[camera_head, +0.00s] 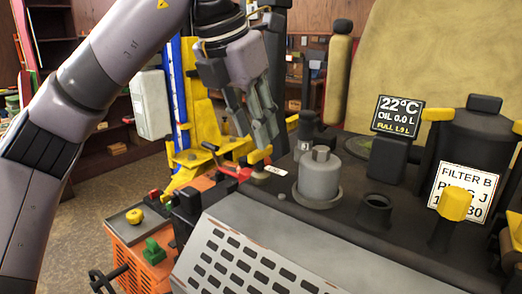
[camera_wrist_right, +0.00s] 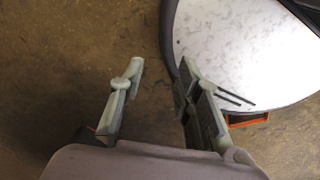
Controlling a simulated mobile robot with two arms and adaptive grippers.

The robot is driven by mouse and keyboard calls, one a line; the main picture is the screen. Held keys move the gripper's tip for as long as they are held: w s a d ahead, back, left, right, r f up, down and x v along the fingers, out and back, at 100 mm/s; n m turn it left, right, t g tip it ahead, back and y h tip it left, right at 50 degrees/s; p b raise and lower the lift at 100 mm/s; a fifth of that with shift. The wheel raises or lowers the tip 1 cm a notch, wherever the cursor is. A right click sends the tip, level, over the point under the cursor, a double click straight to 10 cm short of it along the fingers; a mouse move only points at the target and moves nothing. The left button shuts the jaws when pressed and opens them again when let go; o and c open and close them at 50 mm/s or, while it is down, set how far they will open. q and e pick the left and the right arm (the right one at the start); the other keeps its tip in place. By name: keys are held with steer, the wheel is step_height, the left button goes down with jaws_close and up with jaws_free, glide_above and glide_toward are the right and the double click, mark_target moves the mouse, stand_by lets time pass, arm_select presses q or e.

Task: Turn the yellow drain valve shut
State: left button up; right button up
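A yellow handle (camera_head: 260,155) stands on the dark engine top beside a small white tag (camera_head: 276,170); it looks like the drain valve, but the tag's writing is too small to read. My left gripper (camera_head: 256,138) points down from above, with its fingertips close to the yellow handle. Its fingers look apart; I cannot tell whether they touch the handle. My right gripper (camera_wrist_right: 158,82) shows in the right wrist view with its fingers wide apart and nothing between them, above the brown floor.
A grey cylinder cap (camera_head: 319,178) and an open black filler neck (camera_head: 375,211) stand right of the handle. A display (camera_head: 398,116) reads 22°C, OIL 0.0 L. A yellow cap (camera_head: 455,205) is further right. An orange box (camera_head: 149,262) carries a yellow knob (camera_head: 134,215).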

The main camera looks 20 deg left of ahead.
mark_target(261, 161)
arm_select(q)
steer(key=p+x, duration=0.1)
steer(key=x, duration=0.4)
steer(key=shift+f, duration=0.25)
steer(key=shift+c, duration=0.3)
jaws_close()
